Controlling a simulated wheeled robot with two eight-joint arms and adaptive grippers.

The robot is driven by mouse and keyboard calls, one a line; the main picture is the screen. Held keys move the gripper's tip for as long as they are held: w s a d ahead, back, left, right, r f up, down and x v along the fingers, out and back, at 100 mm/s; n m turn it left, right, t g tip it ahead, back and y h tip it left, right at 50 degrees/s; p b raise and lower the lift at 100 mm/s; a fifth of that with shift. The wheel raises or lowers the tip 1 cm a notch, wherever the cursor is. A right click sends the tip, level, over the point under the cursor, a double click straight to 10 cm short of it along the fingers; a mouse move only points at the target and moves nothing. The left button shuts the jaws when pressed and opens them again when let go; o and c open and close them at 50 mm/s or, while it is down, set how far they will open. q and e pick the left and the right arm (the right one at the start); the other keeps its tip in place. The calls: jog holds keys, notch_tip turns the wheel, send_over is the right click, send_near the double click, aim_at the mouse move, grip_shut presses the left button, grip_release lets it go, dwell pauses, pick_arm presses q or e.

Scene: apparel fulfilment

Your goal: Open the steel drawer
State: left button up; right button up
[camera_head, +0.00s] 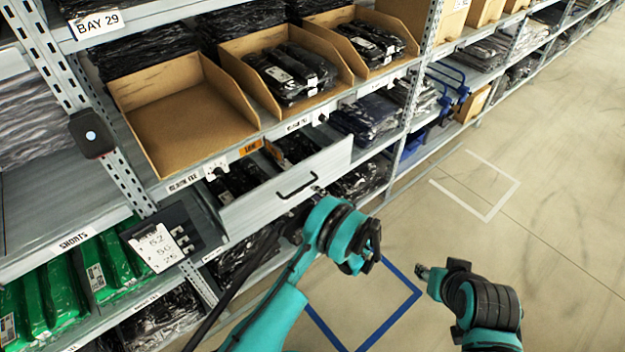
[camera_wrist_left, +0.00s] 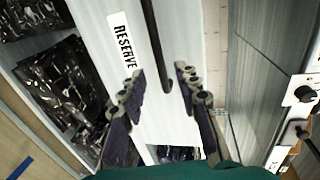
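The steel drawer (camera_head: 265,207) is a pale grey box in the shelf rack, standing partly out, with dark packages visible inside. Its dark bar handle (camera_head: 297,186) is on the front panel. In the left wrist view, the drawer front (camera_wrist_left: 155,118) has a RESERVE label, and the handle (camera_wrist_left: 153,40) runs down the panel. My left gripper (camera_wrist_left: 160,85) is open, its fingers apart on either side of the handle's line; contact cannot be told. In the head view, my wrist largely hides it. My right gripper (camera_head: 428,274) is away over the floor; its finger gap is unclear.
Cardboard bins (camera_head: 185,115) stand on the shelf above the drawer. A dark device with a white card (camera_head: 158,246) is at the drawer's left. Green packages (camera_head: 40,297) lie on a lower shelf. The aisle floor (camera_head: 540,230) at the right is clear.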

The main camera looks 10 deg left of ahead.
aim_at(306, 186)
pick_arm(q)
jog(key=b+x, duration=0.2)
jog(key=x, duration=0.5)
jog(key=shift+w+a+f, duration=0.15)
jog(key=shift+w+a, duration=0.05)
jog(key=shift+a, duration=0.1)
jog(key=shift+c, duration=0.2)
grip_shut()
